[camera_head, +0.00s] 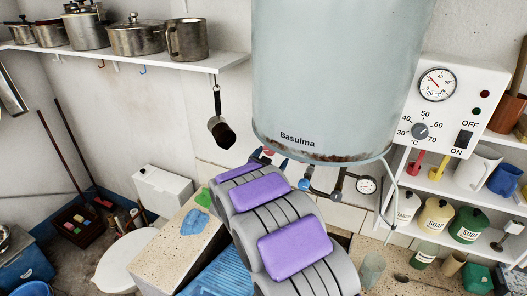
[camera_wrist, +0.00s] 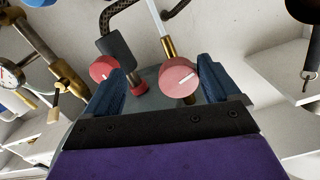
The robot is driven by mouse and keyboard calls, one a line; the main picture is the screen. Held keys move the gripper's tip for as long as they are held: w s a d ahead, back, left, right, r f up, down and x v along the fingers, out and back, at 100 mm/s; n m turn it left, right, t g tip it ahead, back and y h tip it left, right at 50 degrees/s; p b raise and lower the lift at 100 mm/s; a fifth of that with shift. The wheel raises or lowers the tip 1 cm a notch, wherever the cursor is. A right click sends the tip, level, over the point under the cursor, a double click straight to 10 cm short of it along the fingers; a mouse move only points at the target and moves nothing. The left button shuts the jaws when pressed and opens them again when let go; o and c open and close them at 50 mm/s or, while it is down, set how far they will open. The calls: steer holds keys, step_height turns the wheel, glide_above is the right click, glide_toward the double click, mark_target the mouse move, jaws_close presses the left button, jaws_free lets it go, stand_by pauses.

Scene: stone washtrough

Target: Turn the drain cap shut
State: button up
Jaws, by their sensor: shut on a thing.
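A smaller red knob (camera_wrist: 103,68) sits to the left, near the left finger. In the head view, my gripper (camera_head: 269,159) is under the heater's lower left edge, with a red spot (camera_head: 268,152) between its blue fingertips. My gripper is shut on the red cap; the exact contact is hard to see.
The large heater tank (camera_head: 335,75) hangs just above my gripper. A blue knob (camera_head: 305,184) and a pressure gauge (camera_head: 366,185) are on pipes to the right. A dark pan (camera_head: 221,132) hangs at the left. A shelf of bottles (camera_head: 436,218) stands at right.

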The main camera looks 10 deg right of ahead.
steer(key=v, duration=1.4)
steer(key=shift+s+f, duration=0.25)
steer(key=shift+s, duration=0.1)
stand_by(0.8)
stand_by(0.5)
